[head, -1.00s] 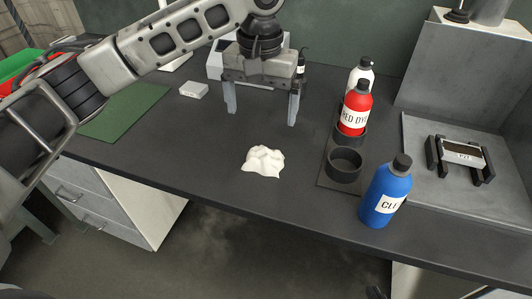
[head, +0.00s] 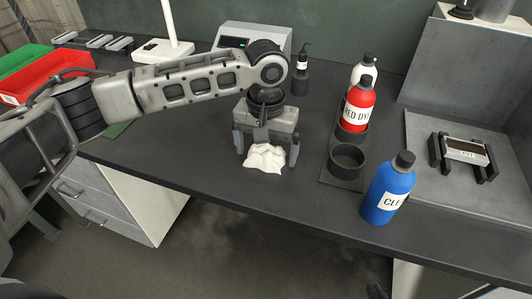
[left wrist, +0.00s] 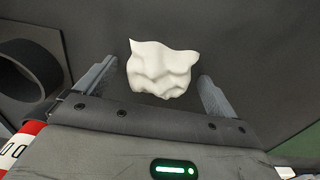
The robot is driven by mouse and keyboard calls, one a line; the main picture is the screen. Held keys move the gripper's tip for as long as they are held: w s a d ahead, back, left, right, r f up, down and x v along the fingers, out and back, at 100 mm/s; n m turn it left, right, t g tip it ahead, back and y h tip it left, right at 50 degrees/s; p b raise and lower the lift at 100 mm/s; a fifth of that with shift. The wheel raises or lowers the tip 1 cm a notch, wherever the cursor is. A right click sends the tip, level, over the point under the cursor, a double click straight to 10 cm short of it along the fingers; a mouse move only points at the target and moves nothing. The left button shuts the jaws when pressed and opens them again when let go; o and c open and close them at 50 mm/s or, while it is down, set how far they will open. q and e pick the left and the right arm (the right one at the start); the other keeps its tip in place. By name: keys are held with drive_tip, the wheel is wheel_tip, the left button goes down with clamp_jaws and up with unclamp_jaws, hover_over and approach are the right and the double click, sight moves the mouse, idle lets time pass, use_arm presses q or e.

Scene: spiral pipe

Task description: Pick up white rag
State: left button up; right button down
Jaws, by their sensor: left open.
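The white rag (head: 264,159) lies crumpled on the dark tabletop near its front edge, in the middle of the head view. My left gripper (head: 266,158) is open, pointing down, with one finger on each side of the rag. In the left wrist view the rag (left wrist: 161,70) sits between the two spread fingers (left wrist: 155,85), with a gap on both sides. The fingers do not close on it.
A blue bottle (head: 388,190) stands to the right near the front edge. A red bin (head: 52,77) is at the left.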

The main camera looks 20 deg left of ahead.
sight(267, 147)
use_arm(q)
drive_tip(key=c, duration=1.1)
drive_tip(key=shift+o, duration=0.2)
drive_tip(key=shift+r, duration=0.55)
wheel_tip(267, 147, up, 2)
drive_tip(key=shift+r, duration=0.2)
drive_tip(key=s+d+r, duration=0.7)
drive_tip(key=s+r, duration=0.2)
drive_tip(key=s, duration=0.3)
drive_tip(key=shift+r+p, duration=0.3)
drive_tip(key=shift+p, duration=0.15)
drive_tip(key=shift+d, duration=0.1)
